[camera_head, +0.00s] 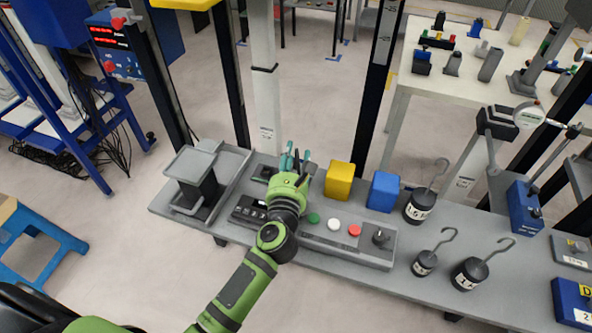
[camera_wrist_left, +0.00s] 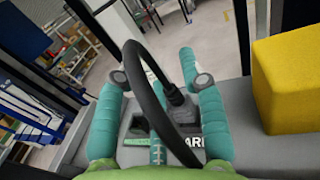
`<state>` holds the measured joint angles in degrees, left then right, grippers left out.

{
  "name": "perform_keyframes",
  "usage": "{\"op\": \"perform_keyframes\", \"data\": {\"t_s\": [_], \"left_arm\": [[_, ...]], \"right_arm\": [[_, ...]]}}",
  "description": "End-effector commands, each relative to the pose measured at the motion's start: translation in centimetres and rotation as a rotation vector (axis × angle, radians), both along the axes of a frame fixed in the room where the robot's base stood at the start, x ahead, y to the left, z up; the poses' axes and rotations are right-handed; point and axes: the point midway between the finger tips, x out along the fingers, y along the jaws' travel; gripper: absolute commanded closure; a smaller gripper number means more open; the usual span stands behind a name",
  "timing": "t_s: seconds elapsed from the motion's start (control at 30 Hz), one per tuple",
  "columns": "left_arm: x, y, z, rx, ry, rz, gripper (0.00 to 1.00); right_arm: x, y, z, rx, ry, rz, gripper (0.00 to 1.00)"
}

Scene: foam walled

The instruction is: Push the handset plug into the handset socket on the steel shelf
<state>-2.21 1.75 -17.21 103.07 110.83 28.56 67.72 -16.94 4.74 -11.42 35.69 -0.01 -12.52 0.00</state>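My left gripper (camera_head: 295,160), with teal fingers, is over the grey steel shelf (camera_head: 448,292), near its back edge. In the left wrist view its fingers (camera_wrist_left: 160,80) stand apart. A black curved cable (camera_wrist_left: 150,85) runs between them, and a dark plug-like piece (camera_wrist_left: 174,94) shows beyond, close to the right finger; I cannot tell whether they touch. A small dark fitting (camera_head: 264,172) left of the gripper may be the handset socket. Its opening is not clear, and the hand hides part of this area. My right gripper is out of view.
A yellow block (camera_head: 339,180) and a blue block (camera_head: 383,191) stand right of the gripper. A button panel (camera_head: 348,240) lies in front, a grey tray stand (camera_head: 196,180) to the left. Several hooked weights (camera_head: 420,205) stand to the right. A black upright (camera_head: 379,85) rises behind.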

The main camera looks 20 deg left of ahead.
Motion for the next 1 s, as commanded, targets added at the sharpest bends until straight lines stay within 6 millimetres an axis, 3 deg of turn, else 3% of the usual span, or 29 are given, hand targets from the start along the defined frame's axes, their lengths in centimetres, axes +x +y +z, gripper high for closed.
{"op": "perform_keyframes", "data": {"t_s": [0.03,0.1,0.13,0.57,1.0], "left_arm": [[0.0,0.0,0.0,0.0,0.0,0.0,0.68],[0.0,0.0,0.0,0.0,0.0,0.0,0.96],[0.0,0.0,0.0,0.0,0.0,0.0,1.0],[0.0,-0.1,0.3,-0.002,-0.001,-0.002,1.0],[0.0,-0.1,8.1,-0.002,-0.004,-0.002,1.0]], "right_arm": [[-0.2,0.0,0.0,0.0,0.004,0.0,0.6],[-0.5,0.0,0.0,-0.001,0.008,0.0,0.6],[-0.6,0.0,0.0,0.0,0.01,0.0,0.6],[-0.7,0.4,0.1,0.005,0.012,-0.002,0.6],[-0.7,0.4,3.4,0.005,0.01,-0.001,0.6]]}}
